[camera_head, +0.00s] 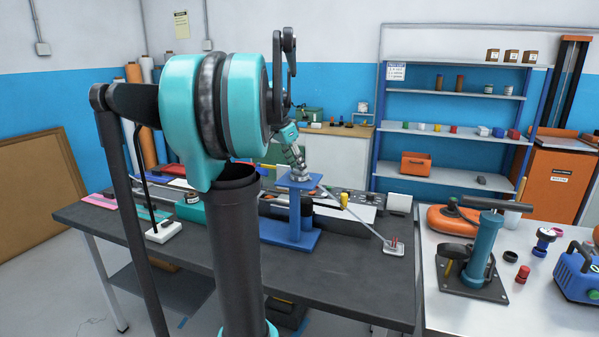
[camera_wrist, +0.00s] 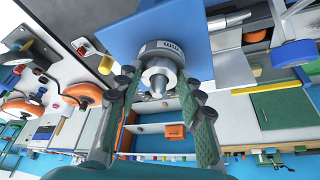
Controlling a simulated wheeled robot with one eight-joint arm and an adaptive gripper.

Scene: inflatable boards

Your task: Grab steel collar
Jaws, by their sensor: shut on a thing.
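The steel collar (camera_wrist: 158,50) is a grey metal ring with dark markings, seen close up in the wrist view with a rounded metal tip towards the camera. It sits against the blue plate (camera_wrist: 115,38). In the head view the collar (camera_head: 299,178) is small, on top of the blue plate (camera_head: 313,183) of a blue stand (camera_head: 290,232). My gripper (camera_wrist: 161,84) has its green-padded fingers on either side of the metal part and is shut on it. In the head view my gripper (camera_head: 298,165) points down at the plate; the exact contact is too small to see.
The dark workbench (camera_head: 350,270) holds the stand, a white-based lamp (camera_head: 163,232) and a thin rod ending in a small pad (camera_head: 393,247). A teal pump (camera_head: 482,245) stands on the metal table at right. Shelves (camera_head: 455,130) stand behind. The bench's front is clear.

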